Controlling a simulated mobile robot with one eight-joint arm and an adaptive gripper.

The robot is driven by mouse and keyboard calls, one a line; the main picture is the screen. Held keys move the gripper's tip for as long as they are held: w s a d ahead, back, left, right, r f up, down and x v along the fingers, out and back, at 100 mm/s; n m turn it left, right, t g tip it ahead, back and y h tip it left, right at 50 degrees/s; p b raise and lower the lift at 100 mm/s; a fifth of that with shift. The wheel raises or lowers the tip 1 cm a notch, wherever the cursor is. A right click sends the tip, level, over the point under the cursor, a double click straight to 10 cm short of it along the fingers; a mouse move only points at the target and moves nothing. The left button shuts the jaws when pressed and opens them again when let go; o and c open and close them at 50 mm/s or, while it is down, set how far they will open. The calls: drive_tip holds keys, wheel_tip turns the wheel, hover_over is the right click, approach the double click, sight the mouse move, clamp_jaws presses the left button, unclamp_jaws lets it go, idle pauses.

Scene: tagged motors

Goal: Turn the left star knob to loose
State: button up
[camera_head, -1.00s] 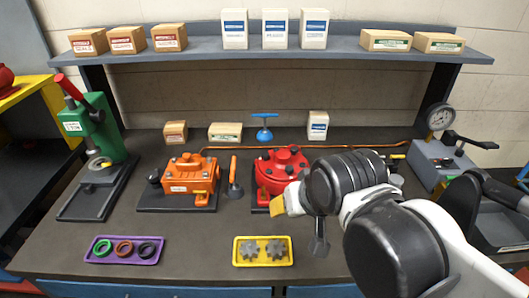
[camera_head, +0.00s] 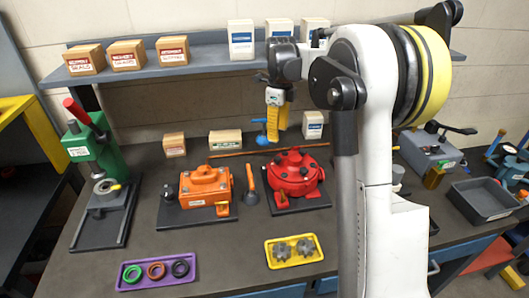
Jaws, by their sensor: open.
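No part can be named as the left star knob for certain at this size. An orange motor housing (camera_head: 205,190) stands on a dark base plate, with a dark rounded knob (camera_head: 168,191) at its left end. To its right, a round red housing (camera_head: 296,178) with small dark knobs on top sits on another dark plate. My gripper (camera_head: 280,136), with yellow fingers, points down above and behind the red housing in the picture, touching nothing I can make out. It is open and empty. It partly covers a blue-handled stand.
A purple tray (camera_head: 133,286) with rings and a yellow tray (camera_head: 270,258) with gears lie at the front. A green press (camera_head: 108,160) stands left, a grey bin (camera_head: 458,190) right. A shelf (camera_head: 208,68) with boxes runs behind. My arm covers the right-centre bench.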

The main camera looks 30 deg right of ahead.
sight(277, 158)
wheel_tip(277, 158, down, 11)
drive_tip(key=b, duration=0.3)
drive_tip(key=shift+d, duration=0.15)
drive_tip(key=shift+r, duration=0.1)
clamp_jaws()
